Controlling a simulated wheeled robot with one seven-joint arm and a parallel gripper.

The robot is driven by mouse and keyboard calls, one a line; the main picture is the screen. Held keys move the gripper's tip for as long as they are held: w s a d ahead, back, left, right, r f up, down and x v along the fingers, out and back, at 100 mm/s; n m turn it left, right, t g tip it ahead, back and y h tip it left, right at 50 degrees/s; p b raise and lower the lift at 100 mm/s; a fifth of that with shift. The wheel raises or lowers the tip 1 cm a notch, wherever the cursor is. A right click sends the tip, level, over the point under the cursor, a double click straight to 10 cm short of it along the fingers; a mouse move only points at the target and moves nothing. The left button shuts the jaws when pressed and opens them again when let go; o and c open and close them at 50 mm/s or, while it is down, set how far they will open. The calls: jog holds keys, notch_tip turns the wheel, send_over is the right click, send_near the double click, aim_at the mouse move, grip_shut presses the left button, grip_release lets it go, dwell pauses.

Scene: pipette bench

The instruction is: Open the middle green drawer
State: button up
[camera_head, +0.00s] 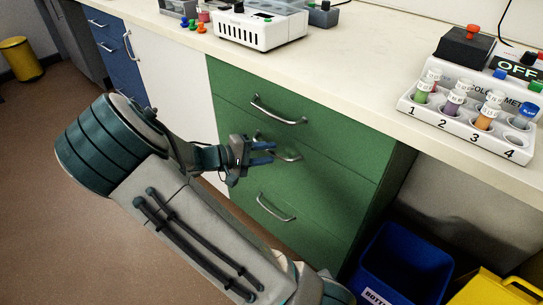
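The green drawer unit (345,150) stands under the bench with three drawers stacked, all shut. The middle green drawer (325,185) has a curved metal handle (291,157), partly hidden behind my gripper. My gripper (272,153) points right at the left part of this handle. Its two blue fingers are apart, one above the other, with a visible gap. I cannot tell whether the handle lies between them or whether they touch it.
The top drawer handle (278,112) is above my gripper and the bottom drawer handle (273,208) below. A blue bin (405,262) and a yellow bin (495,290) stand at lower right. A colorimeter with vials (470,115) sits on the bench top (345,60).

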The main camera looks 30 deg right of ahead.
jog(key=shift+x, duration=1.05)
grip_shut()
